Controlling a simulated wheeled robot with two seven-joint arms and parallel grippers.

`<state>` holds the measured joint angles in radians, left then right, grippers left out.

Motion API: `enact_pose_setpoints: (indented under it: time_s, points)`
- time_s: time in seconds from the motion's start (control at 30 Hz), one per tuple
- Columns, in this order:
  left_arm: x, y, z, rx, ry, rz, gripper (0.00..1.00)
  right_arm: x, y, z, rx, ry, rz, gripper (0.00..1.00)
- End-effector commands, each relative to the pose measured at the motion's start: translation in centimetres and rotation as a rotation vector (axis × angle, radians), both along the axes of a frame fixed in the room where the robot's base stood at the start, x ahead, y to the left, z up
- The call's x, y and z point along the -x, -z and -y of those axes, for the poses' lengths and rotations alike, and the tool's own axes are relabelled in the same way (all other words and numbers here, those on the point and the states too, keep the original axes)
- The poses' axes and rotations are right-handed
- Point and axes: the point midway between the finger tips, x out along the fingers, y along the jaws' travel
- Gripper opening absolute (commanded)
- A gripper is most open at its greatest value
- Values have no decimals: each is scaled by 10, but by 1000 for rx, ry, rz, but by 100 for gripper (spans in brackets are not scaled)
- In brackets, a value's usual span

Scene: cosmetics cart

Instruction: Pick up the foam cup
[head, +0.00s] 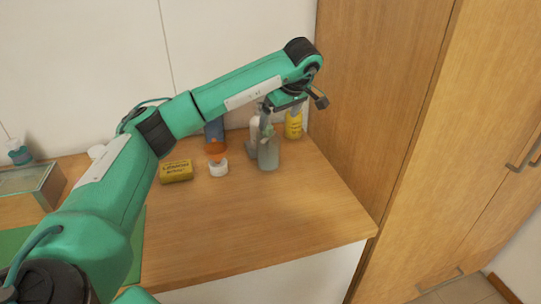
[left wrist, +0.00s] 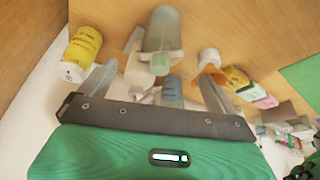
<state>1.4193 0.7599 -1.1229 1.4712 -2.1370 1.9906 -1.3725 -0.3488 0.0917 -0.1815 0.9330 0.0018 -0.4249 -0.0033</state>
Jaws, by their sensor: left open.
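I cannot tell for sure which object is the foam cup. A small white cup-like container (head: 218,168) with an orange piece (head: 215,148) stands left of the bottle; this white piece also shows in the left wrist view (left wrist: 209,57). My right gripper is not in view.
The counter front (head: 270,215) is clear.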

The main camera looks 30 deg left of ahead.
Motion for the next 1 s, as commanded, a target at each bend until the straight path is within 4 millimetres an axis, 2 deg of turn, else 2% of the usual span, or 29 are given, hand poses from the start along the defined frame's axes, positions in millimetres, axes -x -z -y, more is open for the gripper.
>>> enact_pose_setpoints:
  time_s: [0.1,0.3,0.57,0.83,1.0]
  points:
    - [-2,23,-9,1,-1,-6,95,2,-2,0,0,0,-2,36]
    - [-7,53,-21,4,0,-2,95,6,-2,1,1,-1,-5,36]
    - [-8,70,-29,4,1,-3,95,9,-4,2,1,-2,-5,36]
    - [-10,103,-44,5,1,-1,95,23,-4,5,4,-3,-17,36]
    - [-11,109,-46,5,2,1,95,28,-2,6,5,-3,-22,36]
